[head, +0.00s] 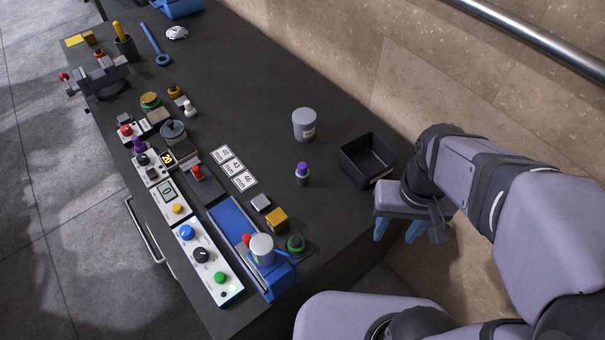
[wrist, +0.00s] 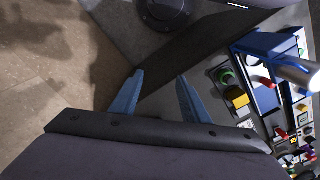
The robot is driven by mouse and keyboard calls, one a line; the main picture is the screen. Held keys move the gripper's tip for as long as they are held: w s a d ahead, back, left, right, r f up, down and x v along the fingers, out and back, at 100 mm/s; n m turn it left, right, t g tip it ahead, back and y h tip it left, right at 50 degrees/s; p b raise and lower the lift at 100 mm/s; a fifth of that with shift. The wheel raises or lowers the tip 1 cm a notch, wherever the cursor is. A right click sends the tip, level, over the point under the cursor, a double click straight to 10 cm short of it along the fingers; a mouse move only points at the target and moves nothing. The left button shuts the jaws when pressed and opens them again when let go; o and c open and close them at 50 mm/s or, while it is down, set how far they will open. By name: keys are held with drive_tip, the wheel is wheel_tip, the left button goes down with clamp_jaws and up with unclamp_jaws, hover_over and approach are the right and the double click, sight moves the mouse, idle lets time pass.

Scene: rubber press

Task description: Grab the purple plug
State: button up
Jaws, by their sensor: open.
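A small upright piece with a purple top (head: 302,168) and a grey lower part stands on the dark bench, between the grey tub and the black bin. A second purple piece (head: 138,145) sits at the left, by the white control box; I cannot tell which of the two is the purple plug. My gripper (head: 398,232) is off the bench's right edge, to the right of and apart from both pieces. Its blue fingers (wrist: 160,88) are spread and empty in the wrist view, where neither piece can be made out clearly.
A black open bin (head: 350,164) stands between my gripper and the purple-topped piece. A grey tub (head: 304,125) is behind that piece. White number cards (head: 233,168) lie to its left. A blue press (head: 262,270) and control boxes line the front edge. The bench's back middle is mostly clear.

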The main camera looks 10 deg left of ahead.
drive_tip(key=w+f+n+h+b, duration=0.2)
drive_tip(key=w+n+h+b, duration=0.1)
drive_tip(key=w+n+b, duration=0.3)
drive_tip(key=r+n+t+h+b, duration=0.1)
drive_tip(key=n+t+h+b, duration=0.7)
drive_tip(key=n+b, duration=1.1)
hover_over(306, 164)
drive_tip(key=s+a+p, duration=0.3)
drive_tip(key=n+t+y, duration=0.2)
drive_tip(key=n, duration=0.1)
wheel_tip(306, 164, down, 10)
drive_tip(key=shift+r, duration=0.1)
drive_tip(key=shift+p+x, duration=0.65)
drive_tip(key=shift+x, duration=2.4)
drive_tip(key=shift+w+d, duration=0.35)
drive_tip(key=shift+w, duration=0.15)
